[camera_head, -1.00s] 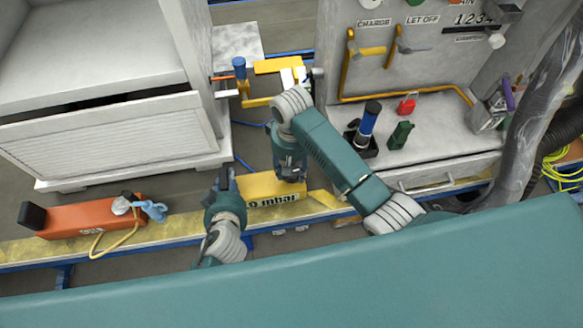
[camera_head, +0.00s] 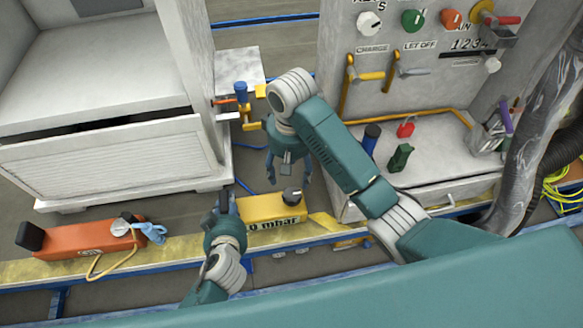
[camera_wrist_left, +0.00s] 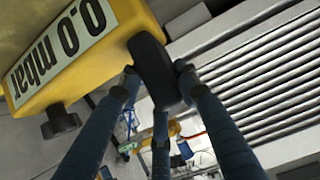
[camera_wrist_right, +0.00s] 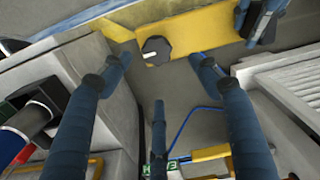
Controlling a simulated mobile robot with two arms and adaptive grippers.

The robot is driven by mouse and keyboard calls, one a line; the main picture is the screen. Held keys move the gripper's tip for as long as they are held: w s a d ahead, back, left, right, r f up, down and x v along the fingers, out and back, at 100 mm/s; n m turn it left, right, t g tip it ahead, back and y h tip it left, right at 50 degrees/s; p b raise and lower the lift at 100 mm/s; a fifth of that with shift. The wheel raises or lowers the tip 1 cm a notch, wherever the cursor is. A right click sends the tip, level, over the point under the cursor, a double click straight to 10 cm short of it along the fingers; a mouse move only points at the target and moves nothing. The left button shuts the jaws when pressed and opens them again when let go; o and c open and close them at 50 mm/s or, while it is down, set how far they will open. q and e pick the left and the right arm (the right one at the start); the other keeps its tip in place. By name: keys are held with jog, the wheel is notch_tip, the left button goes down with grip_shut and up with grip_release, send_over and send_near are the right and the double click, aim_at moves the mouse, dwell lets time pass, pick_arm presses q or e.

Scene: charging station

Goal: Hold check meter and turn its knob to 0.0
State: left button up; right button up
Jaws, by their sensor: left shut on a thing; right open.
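My left gripper (camera_head: 226,203) is shut on the meter's black end piece (camera_wrist_left: 155,68). My right gripper (camera_head: 288,178) is open and empty, apart from the knob. In the right wrist view the knob (camera_wrist_right: 157,50) lies between and beyond the spread fingertips.
An orange device (camera_head: 75,238) with a blue clip lies on the yellow beam (camera_head: 180,247) at left. A white cabinet (camera_head: 110,155) stands behind it. At right is a grey station (camera_head: 430,165) with levers, knobs and a blue-black cylinder (camera_head: 370,138). Floor shows between cabinet and station.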

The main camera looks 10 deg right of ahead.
jog(key=shift+d+r, duration=0.15)
jog(key=shift+r, duration=0.6)
jog(key=shift+s, duration=0.1)
pick_arm(q)
jog(key=o, duration=1.1)
